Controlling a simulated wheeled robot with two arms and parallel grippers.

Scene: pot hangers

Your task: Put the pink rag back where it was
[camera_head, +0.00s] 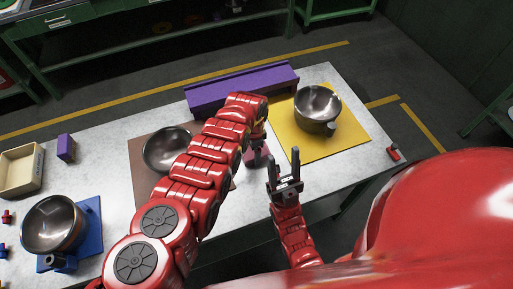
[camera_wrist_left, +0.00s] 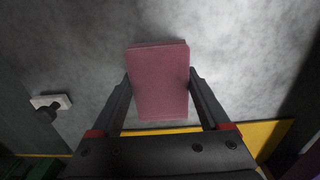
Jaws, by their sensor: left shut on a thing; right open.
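The pink rag (camera_wrist_left: 158,80) is a flat dull-pink block in the left wrist view. My left gripper (camera_wrist_left: 160,100) is shut on it, with one dark finger along each side. In the head view the left gripper (camera_head: 257,158) points down over the white table, between the brown and yellow mats. The rag (camera_head: 249,156) is partly hidden there by the gripper. I cannot tell whether it touches the table. My right gripper (camera_head: 288,183) is open and empty at the table's front edge.
A purple rack (camera_head: 225,92) stands at the table's back edge. Metal bowls sit on the yellow mat (camera_head: 345,143), brown mat (camera_head: 142,185) and blue mat (camera_head: 92,232). A purple block (camera_head: 66,147) and beige bin (camera_head: 22,170) are at left. A small red object (camera_head: 393,153) lies at right.

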